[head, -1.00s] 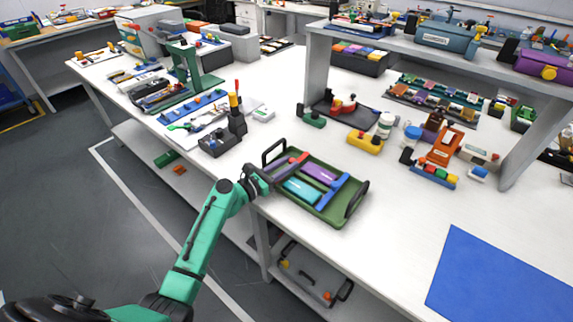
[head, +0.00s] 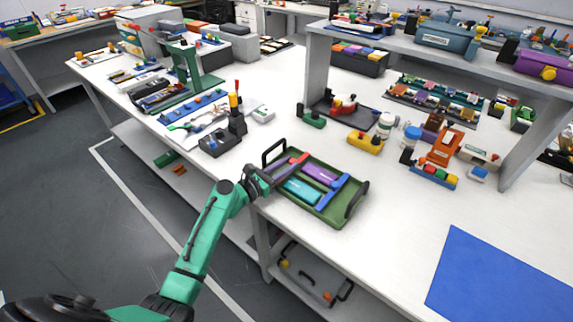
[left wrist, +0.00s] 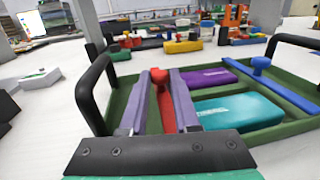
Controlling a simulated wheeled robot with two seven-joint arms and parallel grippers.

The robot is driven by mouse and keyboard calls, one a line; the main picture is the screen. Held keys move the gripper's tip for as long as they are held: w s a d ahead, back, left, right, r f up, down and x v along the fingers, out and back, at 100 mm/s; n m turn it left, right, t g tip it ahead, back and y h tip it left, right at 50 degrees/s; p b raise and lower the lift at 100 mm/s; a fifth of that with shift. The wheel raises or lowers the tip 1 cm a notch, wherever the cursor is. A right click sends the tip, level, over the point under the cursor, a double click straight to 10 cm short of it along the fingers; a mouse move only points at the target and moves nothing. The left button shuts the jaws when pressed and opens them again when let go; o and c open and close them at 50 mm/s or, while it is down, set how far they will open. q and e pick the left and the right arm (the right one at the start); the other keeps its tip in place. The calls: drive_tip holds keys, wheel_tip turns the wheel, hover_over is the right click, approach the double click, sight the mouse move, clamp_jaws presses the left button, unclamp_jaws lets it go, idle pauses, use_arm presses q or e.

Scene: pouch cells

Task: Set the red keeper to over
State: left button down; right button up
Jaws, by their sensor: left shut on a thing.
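The red keeper is a narrow red bar with a knob; its end (head: 300,158) shows in the head view at the left of the green tray (head: 334,224). In the left wrist view the red keeper (left wrist: 163,98) stands between the two purple-grey fingers of my left gripper (left wrist: 162,76), which is shut on it. Much of the bar is hidden by the fingers and palm. A teal pouch cell (head: 302,190) and a purple pouch cell (head: 320,174) lie side by side in the tray. A blue keeper (head: 333,193) lies right of them. My right gripper is out of view.
The tray has black upright handles at its left (left wrist: 96,92) and right (head: 357,198) ends. A black block with a small lever tower (head: 236,122) stands left of the tray. A yellow object (head: 365,142) lies behind it. Bare white table lies to the right, before a blue mat (head: 500,280).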

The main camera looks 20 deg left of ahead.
use_arm(q)
drive_tip(key=shift+s+d+r+p, duration=0.1)
drive_tip(key=shift+s+d+p, duration=0.25)
drive_tip(key=shift+d, duration=0.25)
drive_tip(key=shift+s+d+r+p, duration=0.1)
drive_tip(key=shift+s+d+p, duration=0.1)
drive_tip(key=shift+d+p, duration=0.3)
drive_tip(key=shift+s+d+f, duration=0.1)
drive_tip(key=shift+d+f, duration=0.05)
drive_tip(key=shift+d, duration=0.3)
drive_tip(key=c, duration=0.6)
unclamp_jaws()
drive_tip(key=shift+a, duration=0.1)
drive_tip(key=b+v, duration=0.2)
drive_tip(key=v, duration=1.2)
drive_tip(key=shift+f, duration=0.2)
drive_tip(key=shift+s+r, duration=0.1)
drive_tip(key=shift+s, duration=0.15)
